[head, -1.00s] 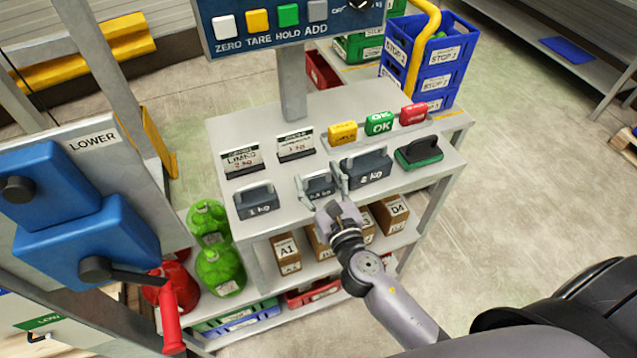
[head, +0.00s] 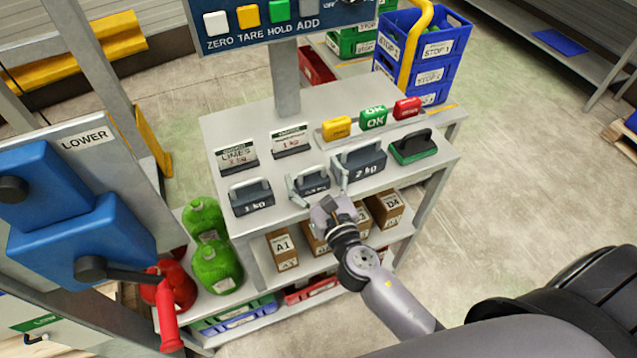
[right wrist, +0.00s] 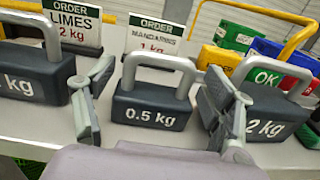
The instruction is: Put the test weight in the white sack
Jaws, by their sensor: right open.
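Three dark grey test weights with light handles stand in a row on the bench: one marked 1 kg (head: 251,198), one marked 0.5 kg (head: 311,184) and one marked 2 kg (head: 359,163). My right gripper (head: 317,183) is open at the 0.5 kg weight. In the right wrist view, the fingers of my right gripper (right wrist: 156,104) stand on either side of the 0.5 kg weight (right wrist: 151,110), with its upright handle between them. Whether they touch it I cannot tell. I see no white sack. My left gripper is not in view.
Order signs (head: 236,153) and yellow, green and red blocks (head: 373,118) stand behind the weights. A green-based block (head: 413,147) is right of the 2 kg weight. Boxes (head: 282,250) sit on the shelf below. Green sacks (head: 217,266) stand at left.

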